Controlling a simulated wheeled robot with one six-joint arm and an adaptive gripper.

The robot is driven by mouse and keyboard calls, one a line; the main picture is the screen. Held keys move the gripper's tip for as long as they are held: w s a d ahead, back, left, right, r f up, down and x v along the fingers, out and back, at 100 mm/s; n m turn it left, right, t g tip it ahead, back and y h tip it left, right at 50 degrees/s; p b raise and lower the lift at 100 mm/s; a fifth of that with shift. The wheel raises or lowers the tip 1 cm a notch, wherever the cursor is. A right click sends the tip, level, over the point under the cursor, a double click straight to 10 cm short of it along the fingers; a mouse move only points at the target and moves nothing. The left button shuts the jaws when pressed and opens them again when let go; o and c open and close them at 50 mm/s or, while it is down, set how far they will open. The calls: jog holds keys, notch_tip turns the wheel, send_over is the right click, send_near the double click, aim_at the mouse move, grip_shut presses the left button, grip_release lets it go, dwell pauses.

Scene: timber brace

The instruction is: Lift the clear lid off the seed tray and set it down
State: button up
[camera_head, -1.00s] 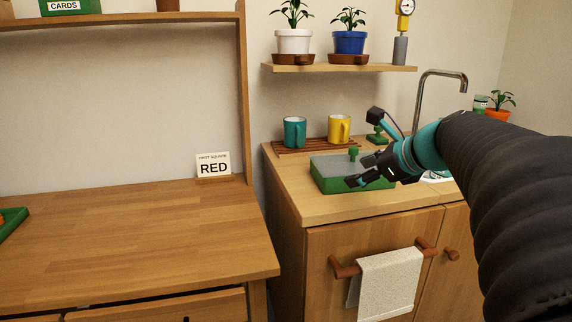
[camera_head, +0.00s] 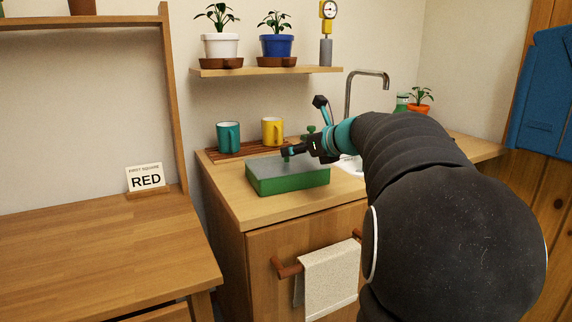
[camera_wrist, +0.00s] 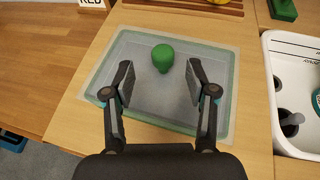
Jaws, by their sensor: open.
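The seed tray (camera_head: 290,182) is a green box on the wooden counter, left of the sink. Its clear, greyish lid (camera_head: 262,167) lies on top, with a green knob (camera_head: 286,155) in the middle. In the wrist view the lid (camera_wrist: 145,94) fills the centre and its round green knob (camera_wrist: 163,58) stands just beyond the fingertips, near the line between them. My gripper (camera_head: 296,149) is at the knob in the head view; in the wrist view its two fingers (camera_wrist: 160,84) are apart with nothing between the pads. Whether a finger touches the knob cannot be told.
A teal mug (camera_head: 228,136) and a yellow mug (camera_head: 272,131) stand on a slatted rack behind the tray. The sink (camera_wrist: 296,88) with its tall tap (camera_head: 366,78) is to the right. Bare counter (camera_head: 225,185) lies left of the tray. A towel (camera_head: 330,277) hangs below.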

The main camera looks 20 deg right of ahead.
jog(key=shift+x, duration=2.6)
jog(key=shift+d+r, duration=0.15)
jog(key=shift+d, duration=0.05)
grip_shut()
